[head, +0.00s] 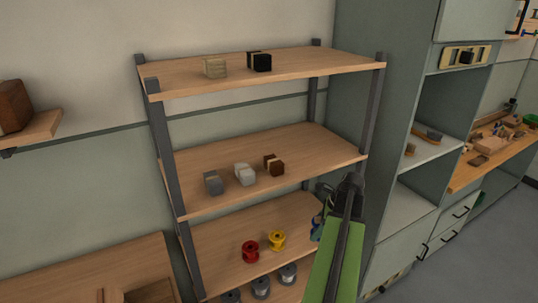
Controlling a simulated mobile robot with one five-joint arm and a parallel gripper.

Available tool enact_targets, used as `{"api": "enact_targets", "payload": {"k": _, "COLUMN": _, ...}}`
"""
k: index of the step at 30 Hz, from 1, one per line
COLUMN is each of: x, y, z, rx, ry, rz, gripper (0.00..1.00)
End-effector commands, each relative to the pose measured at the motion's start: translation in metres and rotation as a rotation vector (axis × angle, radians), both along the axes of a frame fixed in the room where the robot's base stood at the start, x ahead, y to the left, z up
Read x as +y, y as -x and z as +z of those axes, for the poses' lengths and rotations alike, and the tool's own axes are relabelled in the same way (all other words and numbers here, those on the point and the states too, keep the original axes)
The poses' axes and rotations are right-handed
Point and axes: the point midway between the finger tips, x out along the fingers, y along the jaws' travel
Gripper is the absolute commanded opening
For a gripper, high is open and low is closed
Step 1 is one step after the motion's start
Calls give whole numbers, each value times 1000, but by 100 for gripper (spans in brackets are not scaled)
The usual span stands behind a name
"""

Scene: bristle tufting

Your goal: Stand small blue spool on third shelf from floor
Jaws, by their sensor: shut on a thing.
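My gripper (324,193) is at the right side of the shelf rack, in front of the shelf with a red spool (250,251) and a yellow spool (277,240). It is shut on the small blue spool (316,229), which shows only in part, as a blue patch beside the dark fingers. My arm hides the rest of it. The spool shelf (220,238) is the third board down from the top. The rack's foot is out of the picture, so I cannot count shelves from the floor.
Grey spools (261,287) stand low at the picture's bottom edge. The middle shelf (305,150) holds several small blocks, and the top shelf (310,62) holds two. Dark posts (168,150) frame the rack. A green-grey cabinet (405,110) stands close on the right.

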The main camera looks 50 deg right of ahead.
Motion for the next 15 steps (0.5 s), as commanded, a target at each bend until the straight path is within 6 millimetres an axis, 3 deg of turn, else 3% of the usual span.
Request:
{"api": "enact_targets", "payload": {"k": 1, "x": -14, "y": 0, "z": 35, "rx": 1, "ry": 1, "rz": -22, "gripper": 21}}
{"api": "enact_targets", "payload": {"k": 15, "x": -128, "y": 16, "z": 201, "rx": 0, "ry": 2, "rz": -277, "gripper": 21}}
